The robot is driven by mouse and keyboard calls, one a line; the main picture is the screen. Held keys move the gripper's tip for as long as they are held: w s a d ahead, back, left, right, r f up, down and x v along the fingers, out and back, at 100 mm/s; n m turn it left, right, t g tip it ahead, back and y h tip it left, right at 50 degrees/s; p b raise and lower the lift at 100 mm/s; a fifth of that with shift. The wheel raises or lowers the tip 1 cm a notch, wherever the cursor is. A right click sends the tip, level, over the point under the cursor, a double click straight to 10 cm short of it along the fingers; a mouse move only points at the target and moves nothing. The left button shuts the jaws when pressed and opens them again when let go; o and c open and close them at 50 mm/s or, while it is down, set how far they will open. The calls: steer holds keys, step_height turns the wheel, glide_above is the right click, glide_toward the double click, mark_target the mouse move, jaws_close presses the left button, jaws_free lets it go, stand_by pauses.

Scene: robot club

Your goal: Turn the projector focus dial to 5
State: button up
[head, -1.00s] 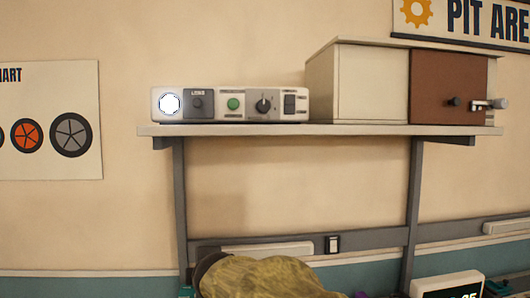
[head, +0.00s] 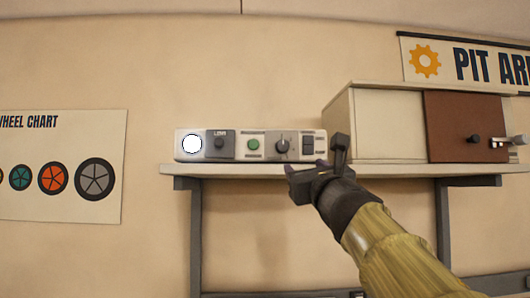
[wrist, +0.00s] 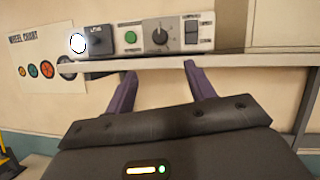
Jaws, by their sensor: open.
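The projector (head: 235,158) is a pale, low box on the wall shelf. Its front has a bright white lens, a dark module marked "LENS" with a small knob (head: 219,143), a green button (head: 253,144), a dark round dial (head: 282,146) with a pointer, and a dark rocker switch (head: 308,144). The dial also shows in the wrist view (wrist: 160,37), its pointer tilted up and left; its scale is too small to read. My gripper (head: 316,164) is open and empty, in front of the shelf edge. In the wrist view its fingers (wrist: 160,72) point toward the dial, apart from it.
The shelf (head: 250,168) has a front edge just below the projector and grey supports. A cream cabinet (head: 380,122) with a brown door and a metal latch stands right of the projector. A wheel chart (head: 60,165) hangs on the left wall.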

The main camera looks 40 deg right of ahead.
mark_target(284, 148)
steer(key=p+x, duration=1)
steer(key=x, duration=0.6)
steer(key=shift+r, duration=0.2)
steer(key=shift+w+d+r+p, duration=0.1)
steer(key=shift+w+d+p, duration=0.15)
steer(key=shift+w, duration=0.4)
steer(key=shift+c, duration=0.4)
steer(key=c, duration=0.9)
